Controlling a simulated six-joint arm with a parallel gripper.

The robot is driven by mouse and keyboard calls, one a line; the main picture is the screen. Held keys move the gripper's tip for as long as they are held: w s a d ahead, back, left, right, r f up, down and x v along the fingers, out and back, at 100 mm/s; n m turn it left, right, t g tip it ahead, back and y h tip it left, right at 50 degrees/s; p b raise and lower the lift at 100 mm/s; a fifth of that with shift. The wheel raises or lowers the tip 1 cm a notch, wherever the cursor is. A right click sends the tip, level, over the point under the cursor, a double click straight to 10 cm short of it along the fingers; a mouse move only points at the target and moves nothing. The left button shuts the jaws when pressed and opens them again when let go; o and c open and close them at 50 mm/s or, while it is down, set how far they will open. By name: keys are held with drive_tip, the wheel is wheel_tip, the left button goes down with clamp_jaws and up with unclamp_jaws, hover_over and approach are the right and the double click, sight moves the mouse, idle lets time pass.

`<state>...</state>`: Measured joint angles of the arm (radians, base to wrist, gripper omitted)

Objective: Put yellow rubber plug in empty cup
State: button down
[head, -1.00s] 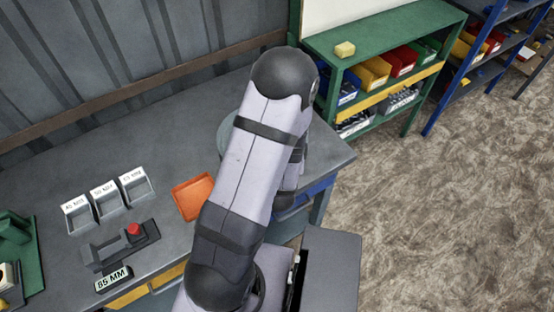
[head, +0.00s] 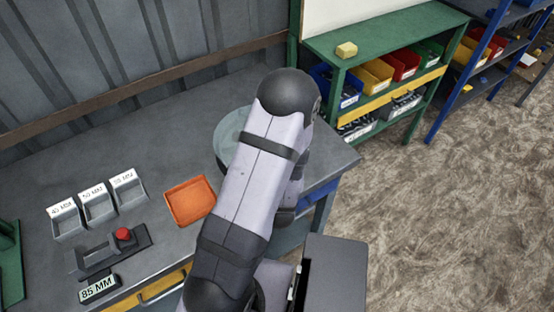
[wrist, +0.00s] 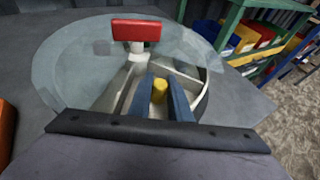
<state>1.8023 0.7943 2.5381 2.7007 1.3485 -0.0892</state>
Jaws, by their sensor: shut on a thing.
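The yellow rubber plug (wrist: 160,87) shows in the wrist view between the two blue fingers of my gripper (wrist: 161,97), which is shut on it. The plug is over a pale, partitioned round part with a dark interior, seen under or through a clear round cover (wrist: 75,65). I cannot tell whether the plug touches anything below. I cannot make out an empty cup for certain. In the head view my arm hides the gripper and the plug; part of the clear round thing (head: 228,135) shows beside my arm.
A red block on a pale stem (wrist: 136,32) stands just beyond the plug. In the head view, an orange tray (head: 190,202), several labelled grey bins (head: 97,208) and a red-button device (head: 122,236) are on the bench left of my arm. A green shelf (head: 385,35) stands behind right.

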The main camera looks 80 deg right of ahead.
drive_tip(key=c, duration=1.9)
unclamp_jaws()
drive_tip(key=shift+f, duration=0.1)
drive_tip(key=shift+r, duration=0.25)
drive_tip(key=p+v, duration=0.2)
drive_tip(key=p, duration=0.1)
drive_tip(key=shift+s+a+r+p, duration=0.1)
drive_tip(key=shift+a+r+p, duration=0.1)
drive_tip(key=shift+a+p, duration=0.15)
drive_tip(key=shift+p+v, duration=1.3)
drive_tip(key=shift+p, duration=0.35)
drive_tip(key=shift+f, duration=0.2)
